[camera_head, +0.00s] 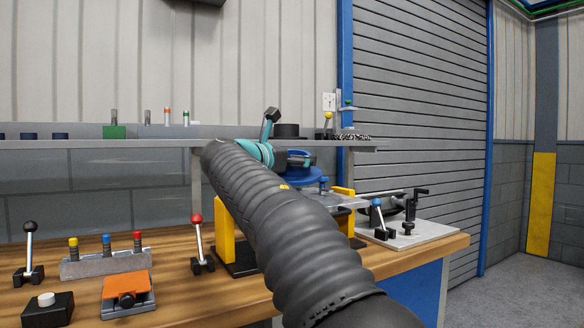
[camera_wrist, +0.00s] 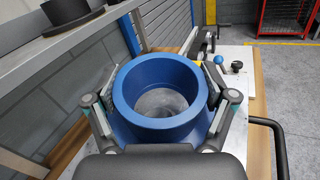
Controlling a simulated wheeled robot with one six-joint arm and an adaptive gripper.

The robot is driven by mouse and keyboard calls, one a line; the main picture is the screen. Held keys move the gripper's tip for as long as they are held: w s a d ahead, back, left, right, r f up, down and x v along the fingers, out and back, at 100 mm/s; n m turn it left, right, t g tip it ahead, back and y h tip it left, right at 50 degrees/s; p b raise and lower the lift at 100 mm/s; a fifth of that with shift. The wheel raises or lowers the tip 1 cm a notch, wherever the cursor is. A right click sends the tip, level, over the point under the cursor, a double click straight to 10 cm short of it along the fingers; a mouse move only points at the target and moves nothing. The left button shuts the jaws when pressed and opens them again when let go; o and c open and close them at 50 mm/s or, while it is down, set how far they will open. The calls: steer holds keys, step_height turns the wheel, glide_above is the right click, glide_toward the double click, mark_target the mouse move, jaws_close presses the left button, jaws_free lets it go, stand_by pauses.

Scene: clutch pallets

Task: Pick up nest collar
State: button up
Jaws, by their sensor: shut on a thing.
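The nest collar, taken to be the blue ring (camera_wrist: 202,97), fills the middle of the wrist view, with its round opening facing the camera. My gripper (camera_wrist: 160,88) has one finger on each side of it and is shut on it. A wider blue part shows under the ring, and I cannot tell whether it is the same piece. In the head view my gripper (camera_head: 272,125) is partly hidden behind my arm, and blue (camera_head: 302,175) shows just right of it, above a grey plate (camera_head: 343,200) on yellow supports.
A shelf (camera_head: 120,143) runs behind the bench, carrying a black round part (camera_head: 287,131) and several small pegs. On the wooden bench (camera_head: 185,290) stand a red-knobbed lever (camera_head: 197,219), a blue-knobbed lever (camera_head: 378,205) and a clamp (camera_head: 412,212) at right. A black bar handle (camera_wrist: 270,130) lies right of the ring.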

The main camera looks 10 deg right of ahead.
steer(key=s+d+r, duration=0.6)
steer(key=s+d, duration=0.1)
steer(key=s, duration=0.1)
steer(key=shift+s+d+r, duration=0.15)
steer(key=shift+s+r, duration=0.15)
steer(key=shift+r, duration=0.05)
